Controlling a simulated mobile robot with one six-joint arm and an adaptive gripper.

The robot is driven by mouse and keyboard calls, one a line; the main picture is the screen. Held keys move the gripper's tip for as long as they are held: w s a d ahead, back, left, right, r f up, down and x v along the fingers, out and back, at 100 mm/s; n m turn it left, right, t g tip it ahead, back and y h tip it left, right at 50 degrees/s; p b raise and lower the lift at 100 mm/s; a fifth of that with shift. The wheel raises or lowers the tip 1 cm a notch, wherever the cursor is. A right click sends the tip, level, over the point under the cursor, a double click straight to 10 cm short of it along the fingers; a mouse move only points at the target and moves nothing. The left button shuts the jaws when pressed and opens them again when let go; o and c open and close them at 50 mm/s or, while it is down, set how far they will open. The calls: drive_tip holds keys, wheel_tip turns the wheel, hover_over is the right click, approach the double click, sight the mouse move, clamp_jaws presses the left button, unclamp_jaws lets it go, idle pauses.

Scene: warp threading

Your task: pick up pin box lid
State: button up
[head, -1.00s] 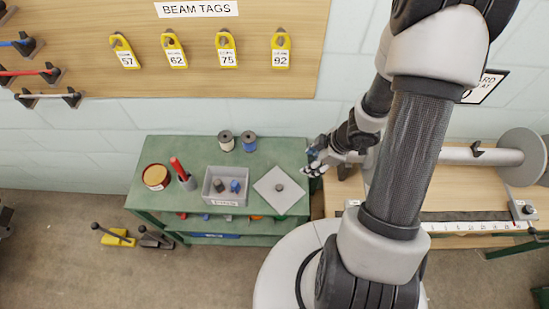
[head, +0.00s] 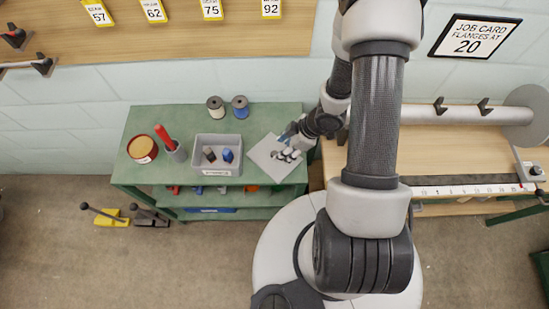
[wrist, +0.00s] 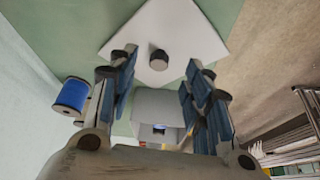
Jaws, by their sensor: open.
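The pin box lid is a flat light-grey square plate (head: 264,150) with a dark round knob, lying on the right part of the green bench top. In the wrist view the lid (wrist: 190,30) is at the top centre, and its knob (wrist: 158,60) shows between my two fingers. My gripper (head: 286,156) is open over the lid's right half and hides the knob in the head view. In the wrist view the gripper's blue-padded fingers (wrist: 158,68) stand apart on both sides of the knob, not visibly touching it. The exact height above the lid is unclear.
Left of the lid stands an open grey box (head: 218,171) holding a dark piece and a blue piece. Two spools (head: 240,107) stand behind it. A red-handled tool in a cup (head: 176,150) and a round tin (head: 142,149) are farther left. A wooden bench (head: 450,150) is at right.

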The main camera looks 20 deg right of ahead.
sight(275, 153)
drive_tip(key=b+x, duration=0.1)
drive_tip(key=x, duration=0.1)
drive_tip(key=b+x, duration=0.1)
drive_tip(key=x, duration=0.2)
drive_tip(key=shift+w+a+r+b, duration=0.15)
drive_tip(key=shift+a+r+b, duration=0.05)
drive_tip(key=shift+a+b, duration=0.15)
drive_tip(key=shift+c, duration=0.5)
clamp_jaws()
